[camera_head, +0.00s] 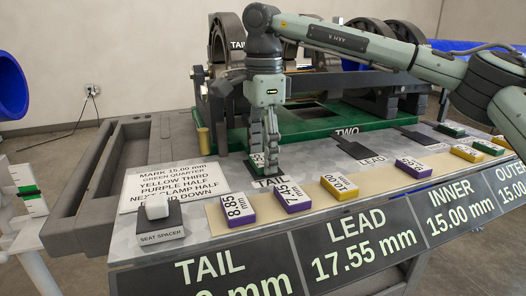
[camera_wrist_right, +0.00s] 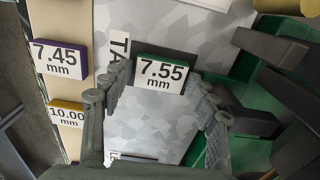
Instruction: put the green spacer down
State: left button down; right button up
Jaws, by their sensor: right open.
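The green spacer (camera_head: 257,160), marked 7.55 mm, sits on the dark pad labelled TAIL (camera_head: 277,176) on the cart top. In the right wrist view the spacer (camera_wrist_right: 162,73) lies with its label face showing, at the edge of the dark pad (camera_wrist_right: 165,50). My right gripper (camera_head: 267,170) points down over that pad, with its fingers partly covering the spacer in the head view. In the right wrist view the fingers (camera_wrist_right: 163,82) are open, one on each side of the spacer. Whether they touch it I cannot tell. My left gripper is not in view.
Purple spacers (camera_head: 238,208) (camera_head: 292,195) and a yellow spacer (camera_head: 339,187) lie on the tan strip along the front. A white seat spacer block (camera_head: 157,206) and an instruction card (camera_head: 172,183) are at the left. The fusion machine (camera_head: 315,85) stands behind my right gripper.

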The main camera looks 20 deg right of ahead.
jog(key=shift+r, duration=0.65)
pick_arm(q)
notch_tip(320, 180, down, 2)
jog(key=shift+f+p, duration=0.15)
jog(key=shift+p, duration=0.2)
pick_arm(e)
notch_tip(320, 180, up, 11)
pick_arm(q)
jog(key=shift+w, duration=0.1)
